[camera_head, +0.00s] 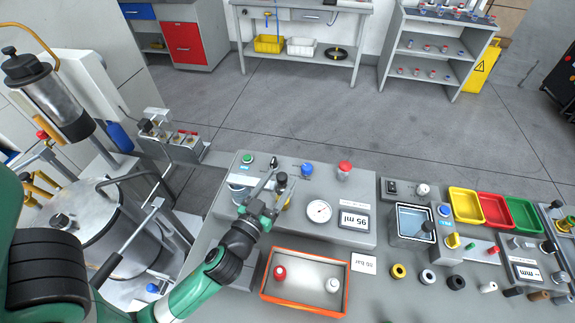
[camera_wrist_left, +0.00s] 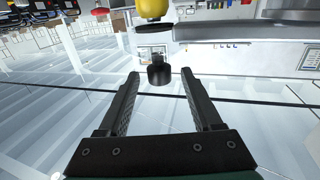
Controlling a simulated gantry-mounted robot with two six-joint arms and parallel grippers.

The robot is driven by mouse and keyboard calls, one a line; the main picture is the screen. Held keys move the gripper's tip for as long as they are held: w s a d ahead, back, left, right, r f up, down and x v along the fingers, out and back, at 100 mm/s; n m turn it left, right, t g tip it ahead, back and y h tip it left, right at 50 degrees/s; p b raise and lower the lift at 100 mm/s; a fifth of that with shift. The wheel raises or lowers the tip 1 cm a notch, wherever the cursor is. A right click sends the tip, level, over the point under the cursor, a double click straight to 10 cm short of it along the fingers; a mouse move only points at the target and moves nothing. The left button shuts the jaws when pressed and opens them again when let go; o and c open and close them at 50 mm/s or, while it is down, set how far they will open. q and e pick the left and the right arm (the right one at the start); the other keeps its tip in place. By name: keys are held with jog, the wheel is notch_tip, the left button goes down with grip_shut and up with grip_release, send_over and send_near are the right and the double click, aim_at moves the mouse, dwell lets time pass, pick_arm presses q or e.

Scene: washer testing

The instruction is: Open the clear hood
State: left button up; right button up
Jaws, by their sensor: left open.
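My left gripper (camera_head: 272,180) is over the left part of the grey test unit (camera_head: 330,182) in the head view. Its jaws are open and empty. A clear-walled part (camera_head: 237,192), possibly the clear hood, shows beside the gripper and is partly hidden by it; I cannot make out its full outline. In the left wrist view, a small black knob (camera_wrist_left: 158,75) shows between and beyond the open fingers (camera_wrist_left: 158,85), apart from them. A yellow part with a black disc (camera_wrist_left: 153,10) is above it in that picture. My right gripper is not in view.
The unit carries a blue knob (camera_head: 307,169), a red button (camera_head: 345,167), a gauge (camera_head: 319,211) and a display (camera_head: 354,220). An orange-rimmed tray (camera_head: 305,253) is in front. A water basin (camera_head: 411,207) and coloured bins (camera_head: 466,204) are right. A metal tank (camera_head: 88,226) stands left.

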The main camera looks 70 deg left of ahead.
aim_at(285, 174)
pick_arm(q)
jog(key=x, duration=0.5)
jog(key=shift+w, duration=0.1)
grip_shut()
dwell(1.2)
